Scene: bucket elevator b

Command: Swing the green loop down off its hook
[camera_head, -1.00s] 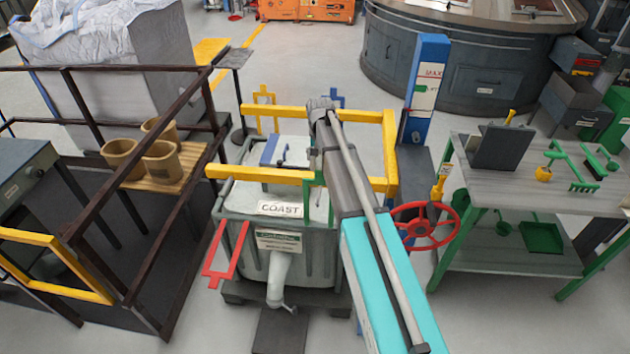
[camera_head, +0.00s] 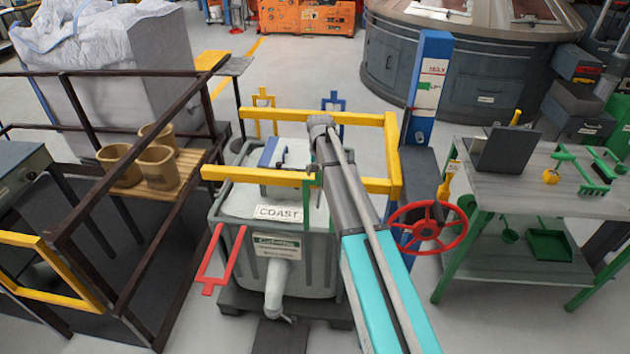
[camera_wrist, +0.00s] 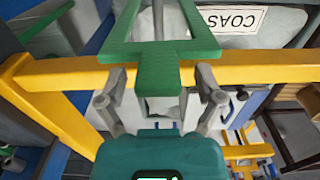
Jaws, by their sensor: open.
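The green loop (camera_wrist: 160,48) is a flat frame with a short tab, seen close up in the wrist view, at the yellow rail (camera_wrist: 255,70). In the head view only part of the green loop (camera_head: 308,197) shows, at the rail's near bar, beside my arm. My gripper (camera_wrist: 159,76) is open. Its two fingers stand on either side of the loop's tab, with the tab between them; I cannot tell whether either finger touches it. The hook itself is not clearly visible. In the head view my gripper is hidden behind my arm.
A grey tank labelled COAST (camera_head: 279,213) stands below the yellow rail. A red loop (camera_head: 222,258) hangs at its left; a yellow loop (camera_head: 264,108) and a blue loop (camera_head: 333,102) are behind. A red handwheel (camera_head: 427,228) and a workbench (camera_head: 520,190) are at the right.

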